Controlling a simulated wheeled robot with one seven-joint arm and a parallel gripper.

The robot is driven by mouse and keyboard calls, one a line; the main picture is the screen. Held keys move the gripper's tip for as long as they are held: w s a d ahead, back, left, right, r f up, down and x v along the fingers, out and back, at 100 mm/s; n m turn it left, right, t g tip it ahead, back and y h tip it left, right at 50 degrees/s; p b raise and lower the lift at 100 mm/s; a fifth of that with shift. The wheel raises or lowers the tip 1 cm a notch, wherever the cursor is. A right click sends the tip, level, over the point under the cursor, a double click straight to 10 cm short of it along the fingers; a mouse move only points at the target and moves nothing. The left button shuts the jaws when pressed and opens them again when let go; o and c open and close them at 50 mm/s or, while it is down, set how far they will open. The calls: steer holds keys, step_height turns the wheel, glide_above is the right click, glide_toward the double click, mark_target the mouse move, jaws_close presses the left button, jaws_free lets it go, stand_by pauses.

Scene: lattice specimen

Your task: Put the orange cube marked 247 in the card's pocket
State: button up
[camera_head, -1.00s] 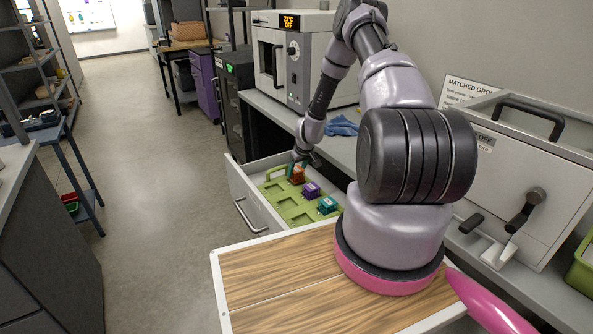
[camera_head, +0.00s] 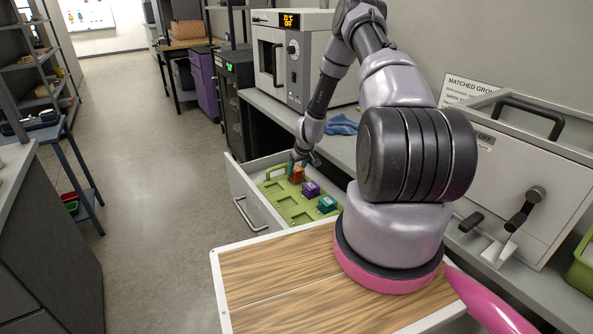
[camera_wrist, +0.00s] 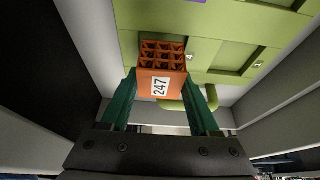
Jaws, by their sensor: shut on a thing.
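The orange lattice cube marked 247 (camera_wrist: 161,77) is between the two green fingers of my gripper (camera_wrist: 163,88) in the wrist view, with its label facing the camera. My gripper is shut on it. In the head view the orange cube (camera_head: 297,172) is at the far end of the green card (camera_head: 289,207), and my gripper (camera_head: 298,163) is right above it. The card lies in an open drawer and has several square pockets. A purple cube (camera_head: 310,188) and a teal cube (camera_head: 327,204) sit on the card's right side. I cannot tell whether the orange cube touches the card.
The drawer (camera_head: 243,193) is pulled out below the counter, its walls close around the card. A wood-topped surface (camera_head: 275,285) lies in front. A grey oven (camera_head: 293,60) and a blue cloth (camera_head: 342,125) are on the counter. The floor to the left is clear.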

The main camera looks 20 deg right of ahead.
mark_target(298, 169)
steer(key=shift+f, duration=0.9)
stand_by(0.4)
steer(key=o, duration=1.4)
steer(key=shift+c, duration=0.2)
steer(key=shift+o, duration=0.2)
steer(key=shift+r, duration=0.1)
steer(key=shift+v, duration=2.45)
steer(key=shift+r, duration=0.1)
steer(key=v, duration=1)
steer(key=shift+r, duration=0.3)
